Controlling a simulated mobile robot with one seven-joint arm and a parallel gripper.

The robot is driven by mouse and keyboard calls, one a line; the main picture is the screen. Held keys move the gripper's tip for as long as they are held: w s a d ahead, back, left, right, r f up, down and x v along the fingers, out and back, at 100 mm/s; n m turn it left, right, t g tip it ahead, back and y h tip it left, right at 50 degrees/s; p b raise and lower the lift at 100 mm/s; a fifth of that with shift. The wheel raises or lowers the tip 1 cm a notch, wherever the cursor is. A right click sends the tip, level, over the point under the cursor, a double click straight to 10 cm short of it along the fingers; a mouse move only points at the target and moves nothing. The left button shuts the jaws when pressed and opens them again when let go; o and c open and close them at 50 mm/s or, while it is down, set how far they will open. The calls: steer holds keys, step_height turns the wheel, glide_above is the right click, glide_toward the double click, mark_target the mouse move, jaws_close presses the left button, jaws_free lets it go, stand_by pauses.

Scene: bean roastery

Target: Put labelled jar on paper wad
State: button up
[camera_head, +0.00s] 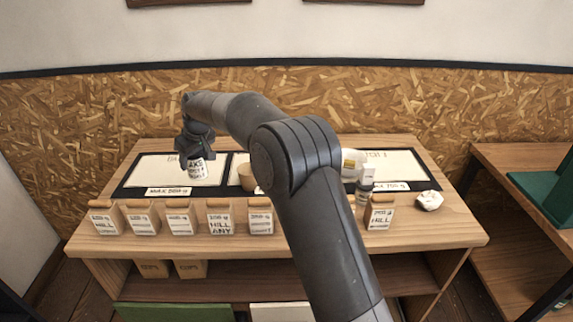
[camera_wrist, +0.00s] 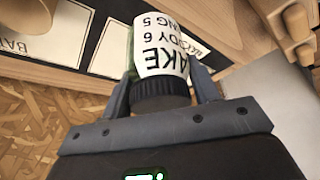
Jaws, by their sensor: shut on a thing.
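My gripper (camera_head: 196,146) is shut on the labelled jar (camera_head: 196,171), at the left of the head view above a white panel on the table. In the wrist view the jar (camera_wrist: 172,48) shows a white label with black print and a dark ribbed lid, between the two fingers of my gripper (camera_wrist: 163,92). Whether the jar touches the surface below is hard to tell. The paper wad (camera_head: 429,201), white and crumpled, lies at the right end of the table, far from my gripper. It is not in the wrist view.
Several labelled bins (camera_head: 180,219) with wooden tops line the table's front edge, with another bin (camera_head: 379,213) left of the wad. A tan cup (camera_head: 247,178), a white container (camera_head: 353,163) and a bottle (camera_head: 365,184) stand farther back. My arm hides the table's middle.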

steer(key=r, duration=0.9)
steer(key=shift+w+d+r, duration=0.2)
steer(key=shift+d, duration=0.15)
steer(key=w+d+f+m+t+h, duration=0.1)
steer(key=w+d+m, duration=0.15)
steer(key=d, duration=1.15)
steer(key=w+d+m+h, duration=0.1)
steer(key=d+m, duration=0.3)
steer(key=d, duration=1)
steer(key=w+d+f+m+t+h, duration=0.1)
steer(key=w+d+m, duration=0.15)
steer(key=d, duration=1.15)
steer(key=s+d+r+m+h, duration=0.1)
steer(key=s+d+m, duration=0.2)
steer(key=s+d, duration=0.7)
steer(key=s+d+m+g+h, duration=0.1)
steer(key=s+d+m, duration=0.3)
steer(key=d, duration=1.2)
steer(key=s+d+r+m+h, duration=0.1)
steer(key=s+d+m+h, duration=0.15)
steer(key=s+d, duration=0.7)
glide_above(433, 196)
step_height(433, 196, down, 12)
steer(key=shift+m+g+y, duration=0.25)
steer(key=shift+g+y, duration=0.05)
steer(key=shift+y, duration=0.15)
step_height(433, 196, down, 4)
steer(key=shift+f, duration=0.1)
